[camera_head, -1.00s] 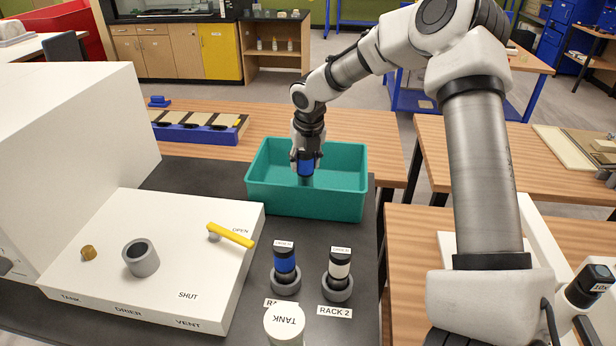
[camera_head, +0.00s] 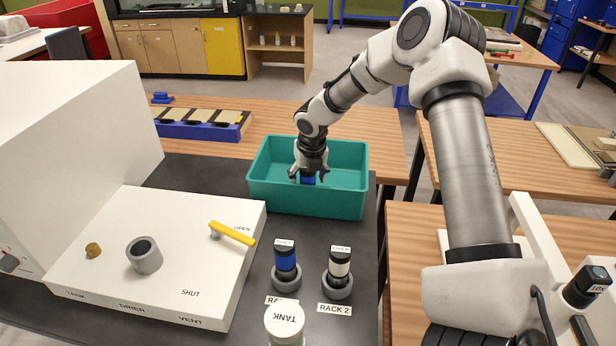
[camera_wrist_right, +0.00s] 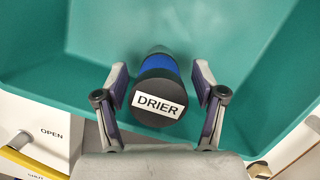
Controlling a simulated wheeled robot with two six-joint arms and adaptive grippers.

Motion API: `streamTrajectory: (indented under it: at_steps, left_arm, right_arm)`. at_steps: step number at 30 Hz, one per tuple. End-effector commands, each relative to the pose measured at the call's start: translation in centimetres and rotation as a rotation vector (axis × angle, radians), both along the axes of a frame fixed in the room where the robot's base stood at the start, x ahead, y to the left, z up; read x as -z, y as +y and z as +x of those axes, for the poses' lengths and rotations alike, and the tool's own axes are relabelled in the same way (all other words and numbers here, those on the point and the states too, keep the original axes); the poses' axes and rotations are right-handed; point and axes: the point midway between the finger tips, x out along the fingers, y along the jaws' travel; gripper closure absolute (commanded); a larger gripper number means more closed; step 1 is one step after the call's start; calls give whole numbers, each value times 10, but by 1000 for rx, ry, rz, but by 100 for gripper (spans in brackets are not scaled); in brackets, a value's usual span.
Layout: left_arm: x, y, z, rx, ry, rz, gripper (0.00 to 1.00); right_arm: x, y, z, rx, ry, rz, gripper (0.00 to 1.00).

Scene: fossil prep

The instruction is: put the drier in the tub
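The drier is a blue cylinder with a black cap labelled DRIER (camera_wrist_right: 159,103). In the head view its blue part (camera_head: 308,179) shows inside the teal tub (camera_head: 310,201), below my right gripper (camera_head: 309,174). The tub's front wall hides its lower end, so I cannot see it touching the floor. In the right wrist view my right gripper (camera_wrist_right: 160,72) is open, with one finger on each side of the drier and a gap at both sides. My left gripper is not in view.
A white panel (camera_head: 130,235) with a yellow handle (camera_head: 233,234) is at the left. A blue-banded cylinder (camera_head: 285,259) and a white-banded one (camera_head: 340,262) stand in rack holders in front of the tub. A white TANK-labelled container (camera_head: 285,322) is at the front edge.

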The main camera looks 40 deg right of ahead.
Motion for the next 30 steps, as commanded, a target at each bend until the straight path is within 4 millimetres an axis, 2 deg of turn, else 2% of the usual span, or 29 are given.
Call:
streamTrajectory:
  at_steps: [5, 7, 15, 19, 23, 30]
  left_arm:
    - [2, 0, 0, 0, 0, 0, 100]
    - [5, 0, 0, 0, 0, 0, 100]
    - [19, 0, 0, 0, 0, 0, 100]
    - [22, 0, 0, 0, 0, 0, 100]
    - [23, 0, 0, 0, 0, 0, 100]
    - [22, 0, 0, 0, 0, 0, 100]
  right_arm:
    - [-7, 1, 0, 0, -2, 0, 30]
    - [-17, 2, -2, 0, -4, 0, 30]
    - [-83, 10, -17, 0, -5, -1, 30]
    - [-108, 12, -23, 0, -3, -1, 30]
    - [-119, 14, -26, 1, 0, 0, 30]
    - [-120, 14, -26, 0, 0, 0, 30]
